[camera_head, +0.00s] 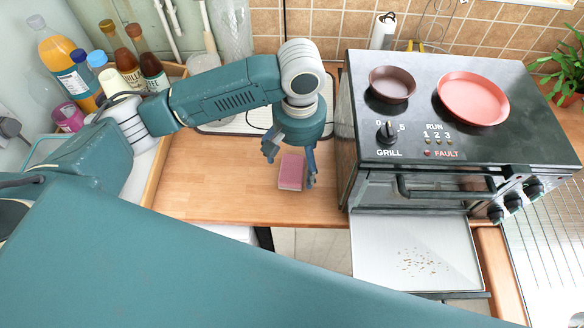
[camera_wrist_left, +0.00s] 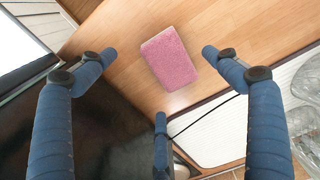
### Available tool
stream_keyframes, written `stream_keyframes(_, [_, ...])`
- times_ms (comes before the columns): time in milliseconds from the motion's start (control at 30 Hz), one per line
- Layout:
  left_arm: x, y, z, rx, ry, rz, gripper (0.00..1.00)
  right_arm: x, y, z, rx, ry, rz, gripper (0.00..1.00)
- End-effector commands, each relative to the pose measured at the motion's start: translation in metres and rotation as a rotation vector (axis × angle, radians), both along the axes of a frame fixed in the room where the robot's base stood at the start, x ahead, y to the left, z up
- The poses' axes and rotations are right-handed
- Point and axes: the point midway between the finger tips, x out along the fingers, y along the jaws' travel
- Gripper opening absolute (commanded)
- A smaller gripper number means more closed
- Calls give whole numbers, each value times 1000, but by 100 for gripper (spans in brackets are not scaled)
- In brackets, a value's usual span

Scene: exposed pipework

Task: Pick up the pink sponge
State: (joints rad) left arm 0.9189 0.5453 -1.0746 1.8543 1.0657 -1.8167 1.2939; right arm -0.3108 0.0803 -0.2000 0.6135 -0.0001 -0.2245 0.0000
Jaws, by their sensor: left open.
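The pink sponge (camera_head: 291,171) lies on the wooden worktop, left of the oven. My left gripper (camera_head: 290,172) points down over it, with its fingers spread open on either side. In the left wrist view the sponge (camera_wrist_left: 169,58) lies flat beyond the open fingers (camera_wrist_left: 160,75), and no finger appears to touch it. The exact height of the fingertips above the worktop is hard to tell. My right gripper is not in view.
A black grill oven (camera_head: 455,110) stands close to the right, with a brown bowl (camera_head: 392,84) and a red dish (camera_head: 473,98) on top. Several bottles (camera_head: 130,62) stand in the left corner. A white rack (camera_head: 236,122) lies behind the sponge. Bare worktop (camera_head: 215,180) shows left of the sponge.

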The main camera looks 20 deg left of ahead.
Motion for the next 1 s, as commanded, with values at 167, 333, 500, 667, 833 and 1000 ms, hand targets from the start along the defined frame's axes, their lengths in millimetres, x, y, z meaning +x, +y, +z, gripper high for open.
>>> stream_keyframes(167, [1, 1, -13, 2, 2, 1, 89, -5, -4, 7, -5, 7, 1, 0])
stream_keyframes(333, [5, 4, -39, 2, 2, 0, 89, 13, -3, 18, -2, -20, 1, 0])
stream_keyframes(500, [5, 3, -55, 1, 0, -1, 89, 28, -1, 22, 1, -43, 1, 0])
stream_keyframes(667, [5, 3, -57, -1, -2, -2, 89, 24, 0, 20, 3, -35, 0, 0])
stream_keyframes(833, [5, 3, -57, -1, -1, -2, 69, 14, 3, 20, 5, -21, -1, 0])
stream_keyframes(1000, [5, 3, -56, 0, -1, -2, 48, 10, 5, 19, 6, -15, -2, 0])
